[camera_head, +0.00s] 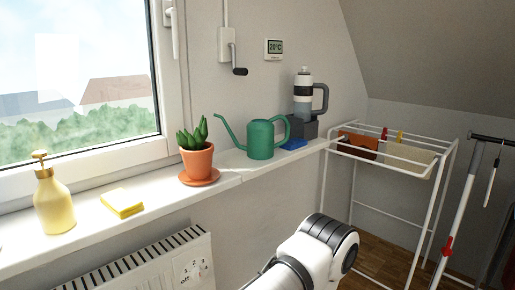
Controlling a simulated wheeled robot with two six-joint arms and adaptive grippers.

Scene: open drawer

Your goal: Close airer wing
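The white clothes airer (437,168) stands at the right, in the corner under the sloping wall. Its top is a frame of thin rails on slim legs. A rust-brown cloth (358,144) and a cream cloth (408,158) hang on the rails, with red and yellow pieces above them. I cannot tell a separate wing from the rest of the frame. A white and black link of my own arm fills the bottom middle, in front of the airer's lower left part. Neither of my grippers shows.
A windowsill (150,222) runs along the left with a soap bottle (54,200), yellow sponge (122,205), potted plant (197,160), green watering can (261,139) and grey flask (303,95). A radiator (150,268) is below. A white pole (461,205) stands right of the airer.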

